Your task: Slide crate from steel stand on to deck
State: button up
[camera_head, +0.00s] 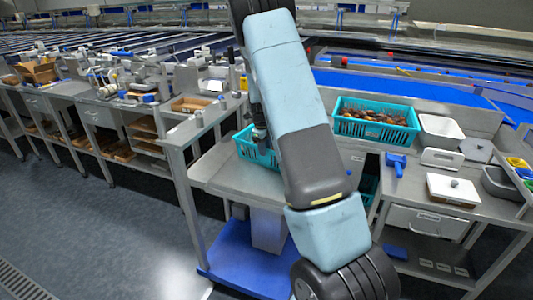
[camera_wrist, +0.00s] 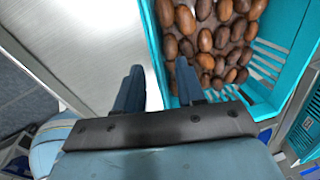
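A teal crate (camera_head: 245,147) sits on the steel stand (camera_head: 222,172) in the head view, mostly hidden behind my arm. In the wrist view, the crate (camera_wrist: 151,35) holds several brown dates, and the bare steel surface (camera_wrist: 95,45) lies left of it. My gripper (camera_wrist: 160,85) is at the crate's near-left wall. Its fingers are apart, one outside the wall over the steel and one on the inner side by the dates. I see no clear contact with the wall. The head view hides the fingertips.
A second teal crate of dates (camera_head: 375,130) stands on the bench at right, beside a white tub (camera_head: 440,128), a blue handled tool (camera_head: 396,163) and a white box (camera_head: 453,190). Another teal crate edge (camera_wrist: 306,130) shows at right in the wrist view. Floor at left is clear.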

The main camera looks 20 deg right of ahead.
notch_tip(320, 180, up, 10)
jog(key=a, duration=0.1)
jog(key=shift+s+a, duration=0.2)
jog(key=shift+s, duration=0.25)
jog(key=shift+r, duration=0.15)
jog(key=s+a+r+n+t+y, duration=0.1)
jog(key=s+a+r+n, duration=0.3)
jog(key=s+r+n, duration=0.5)
jog(key=s+a+r+n+t+y, duration=0.15)
jog(key=s+a+r+n, duration=0.35)
jog(key=s+r, duration=0.5)
jog(key=s+a+n+t, duration=0.1)
jog(key=s+a+n, duration=0.1)
jog(key=s+n, duration=0.5)
jog(key=s+a+r+n+t+h, duration=0.1)
jog(key=s+a+n, duration=0.1)
jog(key=s+n, duration=0.6)
jog(key=s, duration=0.6)
